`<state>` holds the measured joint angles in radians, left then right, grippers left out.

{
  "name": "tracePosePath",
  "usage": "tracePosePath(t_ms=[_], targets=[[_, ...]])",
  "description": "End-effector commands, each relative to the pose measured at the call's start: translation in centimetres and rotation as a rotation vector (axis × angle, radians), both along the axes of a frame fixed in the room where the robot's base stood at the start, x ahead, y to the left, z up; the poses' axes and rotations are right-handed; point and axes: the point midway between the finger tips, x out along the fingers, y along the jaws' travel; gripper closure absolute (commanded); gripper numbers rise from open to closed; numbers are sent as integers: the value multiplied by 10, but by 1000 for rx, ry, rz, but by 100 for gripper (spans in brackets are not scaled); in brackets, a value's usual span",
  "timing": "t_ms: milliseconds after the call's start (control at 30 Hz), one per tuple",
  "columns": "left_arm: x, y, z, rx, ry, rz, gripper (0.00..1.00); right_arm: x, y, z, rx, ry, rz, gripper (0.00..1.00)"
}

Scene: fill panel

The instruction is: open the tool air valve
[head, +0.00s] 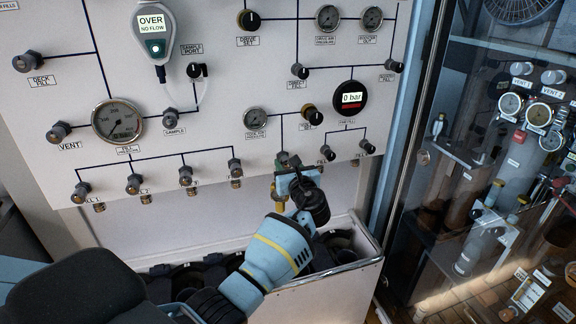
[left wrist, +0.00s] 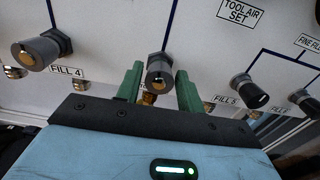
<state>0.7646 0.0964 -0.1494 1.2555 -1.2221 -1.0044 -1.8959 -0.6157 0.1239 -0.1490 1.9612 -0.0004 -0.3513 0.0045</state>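The valve knob (head: 289,159) below the tool air gauge (head: 255,120) and the tool air set knob (head: 312,115) is grey with a dark collar. In the left wrist view this knob (left wrist: 160,72) sits between the two green fingers of my left gripper (left wrist: 159,88), with the "TOOL AIR SET" label (left wrist: 240,11) up and to the right. The fingers stand on either side of the knob, with a slight gap at the left. In the head view my left gripper (head: 288,176) covers the knob's lower part and its label. My right gripper is not in view.
A row of fill valves, including the Fill 4 knob (left wrist: 40,52) and the Fill 5 knob (left wrist: 248,90), flanks the gripper. An open bin (head: 330,266) with dark cylinders stands below the panel. A glass-fronted cabinet (head: 480,150) is to the right.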

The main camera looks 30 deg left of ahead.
Motion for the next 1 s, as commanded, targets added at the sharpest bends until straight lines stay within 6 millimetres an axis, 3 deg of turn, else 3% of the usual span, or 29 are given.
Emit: tracePosePath(t_ms=[33,233,633,1000], targets=[[0,0,0,0,0,0,69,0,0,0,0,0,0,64],[0,0,0,0,0,0,93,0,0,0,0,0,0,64],[0,0,-1,-58,-66,0,93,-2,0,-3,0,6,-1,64],[-1,0,-2,-257,-298,0,93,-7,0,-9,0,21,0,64]])
